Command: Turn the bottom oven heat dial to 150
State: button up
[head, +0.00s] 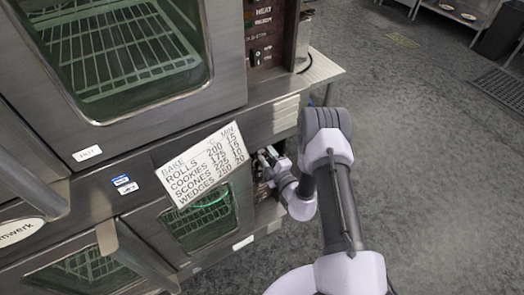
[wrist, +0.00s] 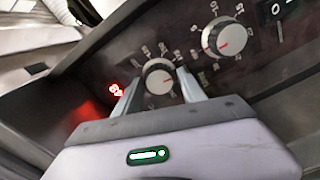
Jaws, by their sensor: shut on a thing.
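The bottom oven's control panel (wrist: 185,55) is dark and fills the upper part of the wrist view. A round silver dial (wrist: 158,76) with a red mark sits between the two fingers of my gripper (wrist: 158,88), which is shut on it. The numbers around it are too small and blurred to read, so I cannot tell its setting. A second silver dial (wrist: 222,38) with a red mark is up and to the right, apart from the fingers. In the head view my gripper (head: 268,163) reaches the panel beside the bottom oven (head: 205,220), and the dial is hidden there.
A black switch (wrist: 277,10) is at the upper right. A tilted paper chart (head: 205,165) of baking temperatures and times hangs close left of my gripper. Open floor (head: 430,180) lies to the right.

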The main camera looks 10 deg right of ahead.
jog(key=n, duration=0.5)
jog(key=shift+f+n, duration=0.1)
jog(key=shift+n, duration=0.2)
jog(key=n, duration=0.5)
jog(key=shift+n+b, duration=0.3)
jog(key=shift+b, duration=0.05)
jog(key=shift+n, duration=0.3)
jog(key=o, duration=1.1)
jog(key=shift+o, duration=0.2)
jog(key=p+v, duration=0.4)
jog(key=v, duration=1.3)
jog(key=shift+s, duration=0.25)
